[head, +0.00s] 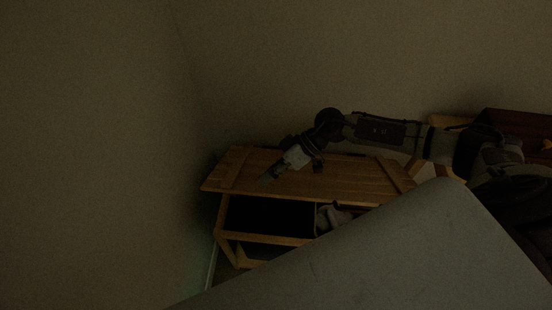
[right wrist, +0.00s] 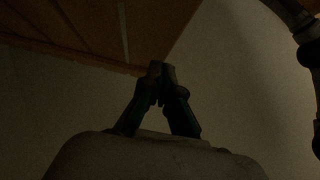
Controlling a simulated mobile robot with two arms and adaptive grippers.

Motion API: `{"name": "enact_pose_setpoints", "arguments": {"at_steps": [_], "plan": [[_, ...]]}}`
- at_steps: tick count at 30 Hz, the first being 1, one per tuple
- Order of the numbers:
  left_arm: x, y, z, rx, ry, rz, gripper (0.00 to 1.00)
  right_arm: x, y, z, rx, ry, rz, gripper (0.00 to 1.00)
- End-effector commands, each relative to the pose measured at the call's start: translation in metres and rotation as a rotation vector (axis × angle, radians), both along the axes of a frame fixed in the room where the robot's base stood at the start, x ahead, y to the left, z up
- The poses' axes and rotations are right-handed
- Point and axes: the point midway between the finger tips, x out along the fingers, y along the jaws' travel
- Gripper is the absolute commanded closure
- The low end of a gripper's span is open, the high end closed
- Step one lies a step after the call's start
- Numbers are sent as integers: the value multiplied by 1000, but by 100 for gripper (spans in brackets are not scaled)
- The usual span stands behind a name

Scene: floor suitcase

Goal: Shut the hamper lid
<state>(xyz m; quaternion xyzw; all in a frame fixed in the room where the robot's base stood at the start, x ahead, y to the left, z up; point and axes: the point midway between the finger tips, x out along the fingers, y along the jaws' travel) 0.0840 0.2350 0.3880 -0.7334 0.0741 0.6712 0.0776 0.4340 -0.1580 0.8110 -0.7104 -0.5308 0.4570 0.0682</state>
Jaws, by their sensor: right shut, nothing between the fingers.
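The wooden hamper (head: 264,239) stands against the wall in the lower middle of the head view. Its slatted wooden lid (head: 340,180) is tilted up; below its front edge an opening shows a dark left part and grey cloth (head: 337,215) on the right. The lower right of the hamper is hidden. My right gripper (head: 266,179) is shut and empty, over the left part of the lid; whether it touches is unclear. In the right wrist view its fingertips (right wrist: 158,70) meet near the edge of a wooden panel (right wrist: 90,30). My left gripper is not in view.
A dark reddish-brown piece of furniture (head: 515,122) with a small orange object (head: 546,146) stands at the right edge. Bare walls close in behind and to the left of the hamper. The scene is dim.

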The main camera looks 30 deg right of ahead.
Motion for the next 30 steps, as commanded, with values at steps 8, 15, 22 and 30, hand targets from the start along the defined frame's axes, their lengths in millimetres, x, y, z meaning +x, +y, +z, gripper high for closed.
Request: {"name": "enact_pose_setpoints", "arguments": {"at_steps": [8,15,22,30], "plan": [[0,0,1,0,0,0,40,-8,5,-14,-1,-2,1,100],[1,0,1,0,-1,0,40,-9,5,-14,0,-2,2,100],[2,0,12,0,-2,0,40,-14,8,-18,-12,-18,2,100],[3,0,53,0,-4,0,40,-40,24,-53,-82,-131,2,100]]}}
